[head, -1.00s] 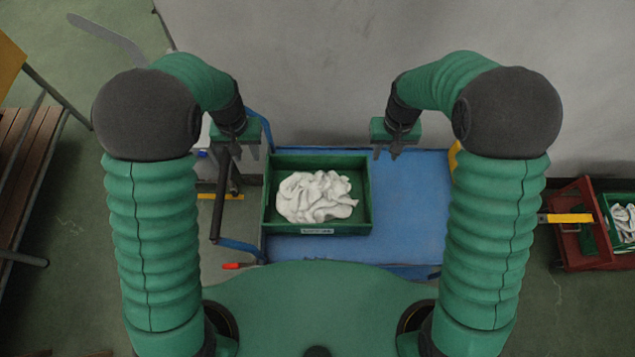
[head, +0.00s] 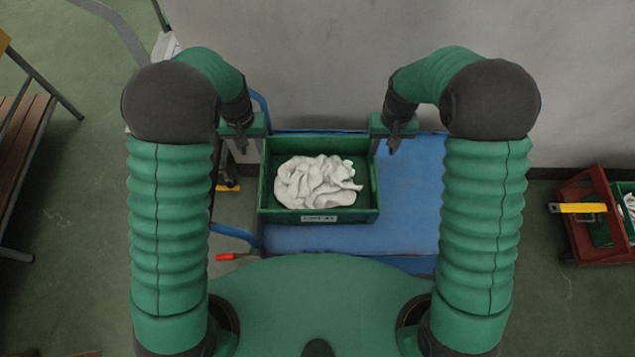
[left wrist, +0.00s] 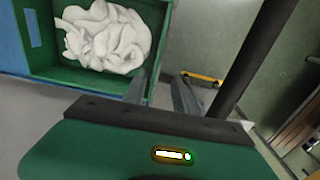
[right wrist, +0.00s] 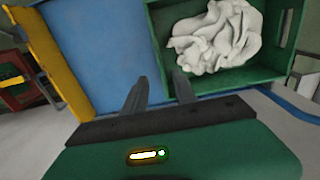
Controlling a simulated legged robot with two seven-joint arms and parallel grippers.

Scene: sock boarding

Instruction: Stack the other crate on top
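A green crate (head: 318,216) holding crumpled white cloth (head: 318,182) rests on a blue platform (head: 415,200), with a pale label on its near wall. My left gripper (head: 242,146) is at the crate's left side and my right gripper (head: 393,142) at its right side, both near the far corners. In the left wrist view the left fingers (left wrist: 162,92) are apart and empty, close to the crate wall. In the right wrist view the right fingers (right wrist: 158,92) are also apart, with the crate wall behind them. Another green crate (head: 623,188) with white contents shows partly at the far right.
A red stand or cart (head: 575,215) with a yellow bar (head: 578,208) is beside that far-right crate. A grey wall (head: 320,60) stands behind the platform. A wooden bench (head: 22,160) is at the far left. The platform's right part is clear.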

